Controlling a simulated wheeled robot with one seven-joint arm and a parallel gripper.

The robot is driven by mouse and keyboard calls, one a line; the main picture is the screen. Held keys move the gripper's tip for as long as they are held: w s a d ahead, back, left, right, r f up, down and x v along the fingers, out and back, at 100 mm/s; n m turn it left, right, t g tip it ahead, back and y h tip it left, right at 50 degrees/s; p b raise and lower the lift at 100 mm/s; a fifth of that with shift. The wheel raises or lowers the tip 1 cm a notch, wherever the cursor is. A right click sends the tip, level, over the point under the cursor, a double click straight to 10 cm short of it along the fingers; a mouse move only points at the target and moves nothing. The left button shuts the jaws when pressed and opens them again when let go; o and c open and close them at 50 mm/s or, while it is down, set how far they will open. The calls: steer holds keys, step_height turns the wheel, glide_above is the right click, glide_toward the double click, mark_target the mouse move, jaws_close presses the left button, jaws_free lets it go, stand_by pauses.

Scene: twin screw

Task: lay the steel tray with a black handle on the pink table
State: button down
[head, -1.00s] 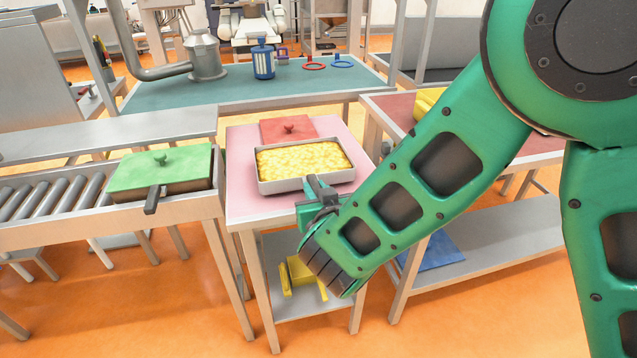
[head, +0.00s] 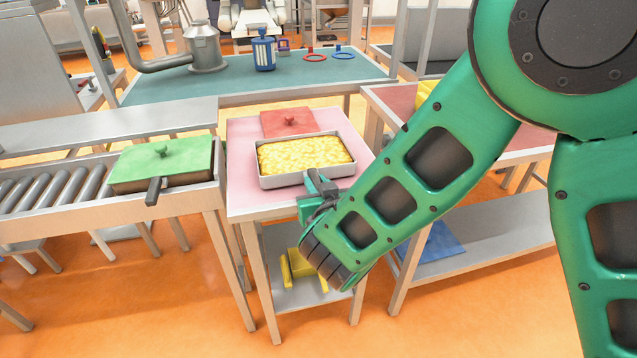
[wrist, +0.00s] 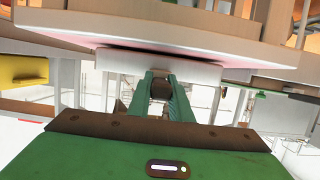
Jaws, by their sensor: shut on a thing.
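The steel tray (head: 284,181) is full of a yellow food and sits level over the pink table (head: 243,205), within its edges. My gripper (head: 319,190) is shut on the tray's black handle (head: 325,186), at the table's front edge. In the wrist view my gripper's fingers (wrist: 160,88) reach to the pale tray wall (wrist: 185,72). The tray is very close to the tabletop there, with a dark band between them. I cannot tell whether it touches.
A red lid (head: 290,122) lies at the back of the pink table, behind the tray. A green-lidded pan (head: 162,162) with a dark handle stands on the roller conveyor (head: 50,187) at left. A yellow object (head: 303,270) lies on the shelf below. A reddish table (head: 395,105) stands at right.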

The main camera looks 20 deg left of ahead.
steer(key=shift+f, duration=0.2)
stand_by(0.4)
steer(key=c, duration=1.5)
jaws_free()
steer(key=shift+c, duration=0.2)
steer(key=shift+f, duration=0.1)
steer(key=v, duration=1)
steer(key=shift+s+d+r, duration=0.15)
steer(key=shift+s+r, duration=0.05)
steer(key=shift+s, duration=0.05)
